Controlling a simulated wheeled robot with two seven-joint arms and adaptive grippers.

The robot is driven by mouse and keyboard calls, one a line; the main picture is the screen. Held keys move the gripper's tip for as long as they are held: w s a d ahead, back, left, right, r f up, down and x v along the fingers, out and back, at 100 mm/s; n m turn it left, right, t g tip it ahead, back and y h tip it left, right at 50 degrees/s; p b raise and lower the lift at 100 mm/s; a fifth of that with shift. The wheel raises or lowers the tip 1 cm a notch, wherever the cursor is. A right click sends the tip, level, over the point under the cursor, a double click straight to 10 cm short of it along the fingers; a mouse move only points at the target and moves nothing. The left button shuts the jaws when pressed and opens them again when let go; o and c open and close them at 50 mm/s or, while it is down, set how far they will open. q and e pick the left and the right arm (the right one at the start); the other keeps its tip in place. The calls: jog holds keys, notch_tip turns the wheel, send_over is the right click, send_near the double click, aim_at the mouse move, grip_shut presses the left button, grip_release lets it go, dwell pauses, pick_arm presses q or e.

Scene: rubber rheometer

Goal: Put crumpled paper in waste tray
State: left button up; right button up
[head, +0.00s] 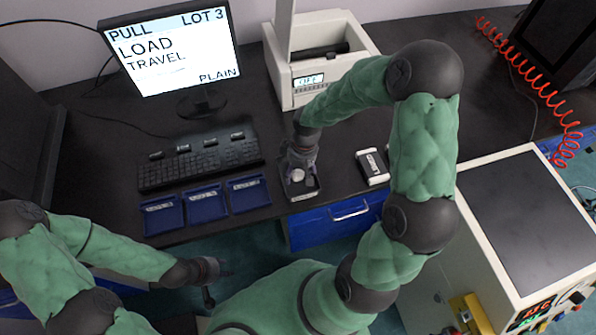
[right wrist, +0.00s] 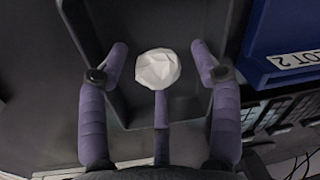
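The crumpled paper (right wrist: 157,69) is a small white ball, seen in the right wrist view over the floor of the dark waste tray (right wrist: 205,14). It also shows in the head view (head: 298,175) below my right gripper (head: 300,160). In the right wrist view my right gripper (right wrist: 159,65) has its purple fingers spread, with gaps on both sides of the paper. The waste tray (head: 304,195) sits at the desk's front edge, partly hidden by the gripper. My left gripper (head: 212,284) is low at the left, away from the desk top; its fingers are unclear.
Several blue bins (head: 205,199) stand left of the waste tray, before a keyboard (head: 200,162). A white instrument (head: 300,90) stands behind and a small white-and-black device (head: 373,167) lies to the right. A monitor (head: 172,50) is at back left.

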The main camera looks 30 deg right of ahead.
jog(key=shift+r, duration=0.1)
jog(key=shift+r, duration=0.25)
notch_tip(320, 180, up, 12)
jog(key=d+p, duration=0.1)
jog(key=p, duration=0.3)
jog(key=shift+d+f, duration=0.2)
jog(key=shift+d, duration=0.15)
dwell(0.9)
